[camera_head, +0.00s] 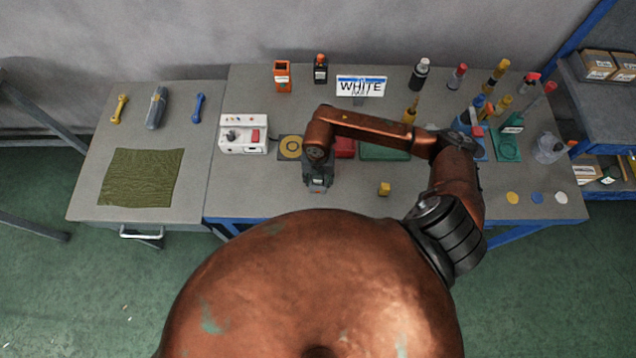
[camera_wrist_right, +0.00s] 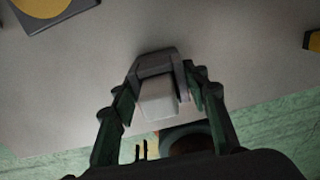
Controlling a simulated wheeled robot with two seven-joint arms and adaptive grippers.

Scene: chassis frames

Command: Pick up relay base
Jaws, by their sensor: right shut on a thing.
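My right gripper (camera_head: 318,186) is over the front part of the workbench, left of its middle. In the right wrist view my right gripper (camera_wrist_right: 163,98) has its two green-grey fingers shut on a small grey block, which I take to be the relay base (camera_wrist_right: 158,101). The block has a pale face and a darker grey top end. In the head view the arm and gripper hide most of it. I cannot tell whether it touches the bench or hangs just above it. My left gripper is not in view.
A green tray (camera_head: 385,152) lies behind my arm. Bottles and tools crowd the right side.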

